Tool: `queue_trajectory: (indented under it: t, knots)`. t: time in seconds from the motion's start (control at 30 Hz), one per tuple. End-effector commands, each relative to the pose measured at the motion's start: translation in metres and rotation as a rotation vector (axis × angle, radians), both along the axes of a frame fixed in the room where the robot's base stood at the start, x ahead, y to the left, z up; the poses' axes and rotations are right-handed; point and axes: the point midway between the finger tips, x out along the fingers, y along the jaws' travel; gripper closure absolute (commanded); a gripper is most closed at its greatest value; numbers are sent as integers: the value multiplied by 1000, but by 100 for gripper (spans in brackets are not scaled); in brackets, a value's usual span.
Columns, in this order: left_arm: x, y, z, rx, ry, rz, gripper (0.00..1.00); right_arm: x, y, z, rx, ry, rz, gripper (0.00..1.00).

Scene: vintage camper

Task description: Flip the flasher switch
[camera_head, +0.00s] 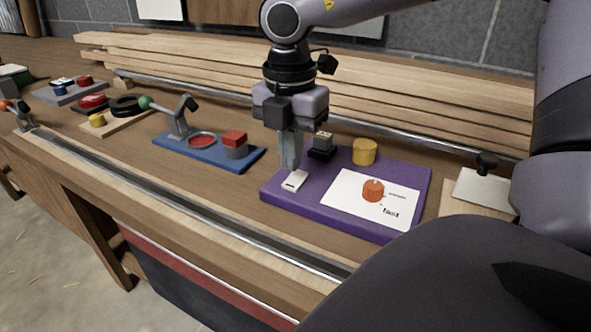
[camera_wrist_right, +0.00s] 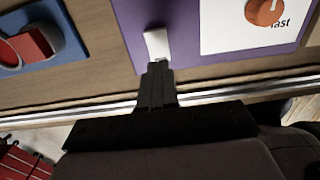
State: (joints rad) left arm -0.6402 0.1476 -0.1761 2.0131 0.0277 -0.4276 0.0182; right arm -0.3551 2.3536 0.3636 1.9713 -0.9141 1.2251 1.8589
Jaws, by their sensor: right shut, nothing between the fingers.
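A purple board (camera_head: 277,192) lies on the workbench and also shows in the right wrist view (camera_wrist_right: 188,40). A small white switch (camera_head: 295,181) sits at its front left; I take it for the flasher switch, and it also shows in the right wrist view (camera_wrist_right: 156,42). My right gripper (camera_head: 289,167) points down, shut and empty, with its fingertips right at the switch. In the right wrist view the fingertips (camera_wrist_right: 157,66) meet the switch's near end; I cannot tell whether they touch. My left gripper is not in view.
The board also holds an orange knob (camera_head: 373,190) on a white card (camera_head: 343,207), a yellow cylinder (camera_head: 364,151) and a black-based switch (camera_head: 321,147). A blue board (camera_head: 178,151) with a red block (camera_head: 235,139) lies left. Wooden planks (camera_head: 400,100) line the back.

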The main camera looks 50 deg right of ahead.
Motion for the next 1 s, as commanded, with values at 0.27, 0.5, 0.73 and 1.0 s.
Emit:
queue_trajectory:
  t: [0.27, 0.5, 0.73, 1.0]
  knots:
    - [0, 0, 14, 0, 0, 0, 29, 0, 0, 26, -1, -1, 0, 100]
    - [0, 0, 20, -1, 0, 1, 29, 0, 0, 38, 0, -1, -1, 100]
    - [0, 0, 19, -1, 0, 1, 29, 0, 0, 38, 0, -1, 0, 100]
    - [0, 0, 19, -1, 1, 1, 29, 0, 0, 38, 0, -1, 0, 100]
